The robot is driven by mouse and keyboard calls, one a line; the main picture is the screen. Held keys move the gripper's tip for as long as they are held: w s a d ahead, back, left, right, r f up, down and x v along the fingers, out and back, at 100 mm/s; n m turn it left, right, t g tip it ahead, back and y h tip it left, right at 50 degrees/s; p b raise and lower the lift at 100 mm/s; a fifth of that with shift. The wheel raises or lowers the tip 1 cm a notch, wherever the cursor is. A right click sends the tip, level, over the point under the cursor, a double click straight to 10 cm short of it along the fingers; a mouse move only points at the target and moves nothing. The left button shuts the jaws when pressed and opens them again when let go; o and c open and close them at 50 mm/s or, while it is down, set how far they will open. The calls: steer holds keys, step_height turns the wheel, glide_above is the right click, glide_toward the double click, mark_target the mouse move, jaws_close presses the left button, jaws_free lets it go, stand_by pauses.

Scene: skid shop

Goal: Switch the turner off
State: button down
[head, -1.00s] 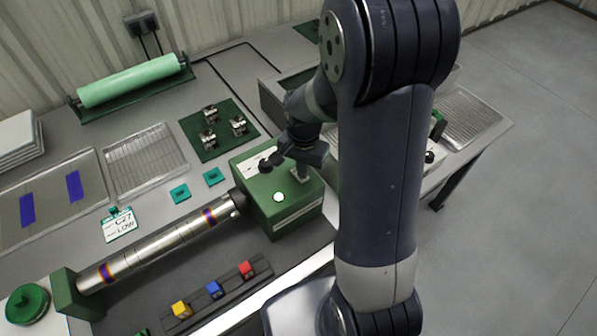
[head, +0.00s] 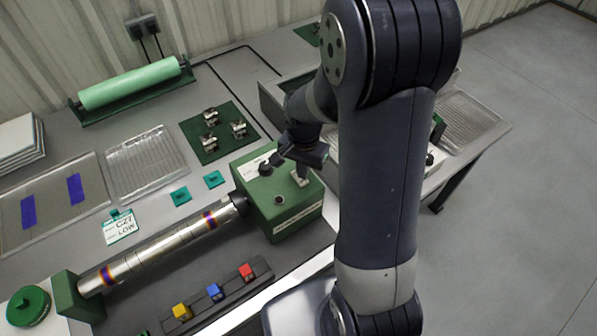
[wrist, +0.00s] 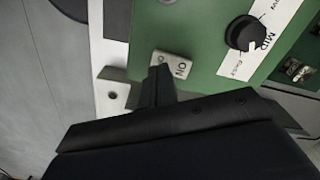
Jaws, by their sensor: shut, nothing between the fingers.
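The turner's green drive box (head: 293,219) stands on the bench in the head view, with a steel rod (head: 160,243) running left from it. A small dark lamp (head: 279,199) on its top is unlit. A pale rocker switch (wrist: 172,66) marked ON sits on the green top in the wrist view. A black knob (wrist: 243,33) beside it has a plate reading MID. My gripper (wrist: 159,76) is shut and empty, its fingertips at the rocker's edge and hiding part of it; I cannot tell if they touch. The head view shows my gripper (head: 300,170) over the box.
A green support (head: 75,296) carries the rod's left end. A card reading C27 LOW (head: 120,228) lies behind the rod. A rack with yellow, blue and red blocks (head: 213,292) lies in front. A green pad (head: 215,135) with metal parts lies behind the box.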

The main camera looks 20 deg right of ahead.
step_height(320, 180, up, 5)
steer(key=p, duration=0.3)
steer(key=shift+r, duration=0.2)
steer(key=shift+f, duration=0.15)
